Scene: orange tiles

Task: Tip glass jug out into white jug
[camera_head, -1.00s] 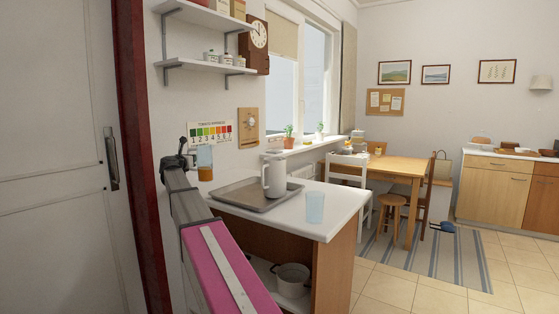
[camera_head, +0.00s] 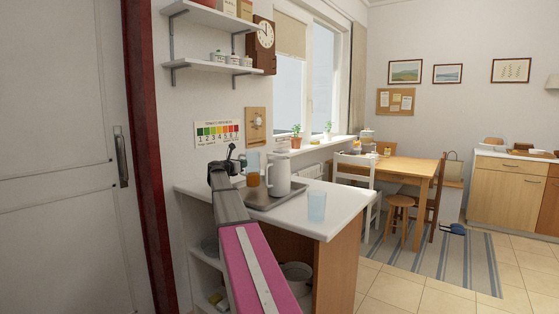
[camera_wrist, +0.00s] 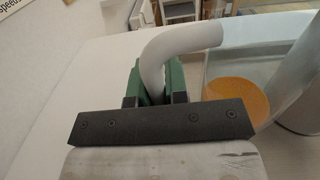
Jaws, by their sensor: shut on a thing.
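The glass jug (camera_head: 252,169) is clear, with amber liquid in its lower part. My gripper (camera_head: 238,160) is shut on its handle and holds it upright just left of the white jug. In the wrist view the jaws (camera_wrist: 160,85) close around the pale curved handle (camera_wrist: 180,45), and the orange liquid (camera_wrist: 238,98) shows inside the glass. The white jug (camera_head: 279,176) stands upright on a grey tray (camera_head: 262,201) on the counter. Its side also shows at the right edge of the wrist view (camera_wrist: 303,95). From the head, my arm hides part of the tray.
A bluish glass tumbler (camera_head: 317,206) stands on the white counter (camera_head: 335,218) right of the tray, near the front edge. Shelves with small pots (camera_head: 232,60) hang on the wall above. A pot (camera_head: 296,277) sits below the counter.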

